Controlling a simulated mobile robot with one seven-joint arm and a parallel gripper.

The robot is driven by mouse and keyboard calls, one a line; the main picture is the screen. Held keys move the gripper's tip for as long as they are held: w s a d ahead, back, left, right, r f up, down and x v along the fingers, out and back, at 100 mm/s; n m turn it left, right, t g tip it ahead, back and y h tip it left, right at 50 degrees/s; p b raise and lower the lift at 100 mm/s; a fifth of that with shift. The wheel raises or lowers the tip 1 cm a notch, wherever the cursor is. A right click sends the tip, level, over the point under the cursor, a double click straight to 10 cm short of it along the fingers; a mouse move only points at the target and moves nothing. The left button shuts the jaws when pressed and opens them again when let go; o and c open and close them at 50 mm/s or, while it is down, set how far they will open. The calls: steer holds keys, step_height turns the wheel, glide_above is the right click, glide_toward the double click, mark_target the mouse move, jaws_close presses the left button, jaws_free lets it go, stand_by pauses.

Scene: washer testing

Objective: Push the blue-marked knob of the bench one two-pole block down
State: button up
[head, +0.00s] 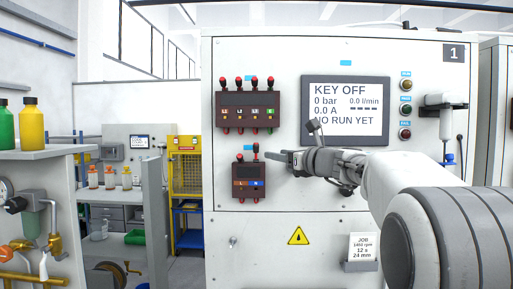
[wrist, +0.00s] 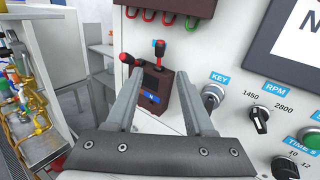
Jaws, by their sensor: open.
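The bench one two-pole block (head: 248,180) is a dark brown box on the white bench panel, below the larger block. It has an orange mark at left and a blue mark (head: 257,183) at right. Its right, blue-side knob (head: 256,148) is red-tipped and stands up; it also shows in the wrist view (wrist: 165,22). The other knob (wrist: 126,58) sits lower, to its left. My gripper (head: 271,156) is open and empty, just right of the block in the head view. In the wrist view its fingers (wrist: 156,82) frame the block, apart from the knobs.
A larger block (head: 247,110) with several red knobs and one green-marked pole is above. A display (head: 346,108) reading KEY OFF is to the right. The KEY knob (wrist: 212,96) and RPM knob (wrist: 259,115) stick out right of the fingers.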

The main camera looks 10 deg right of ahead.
mark_target(258, 151)
steer(key=p+x, duration=0.3)
steer(key=x, duration=0.7)
steer(key=shift+s, duration=0.1)
jaws_close()
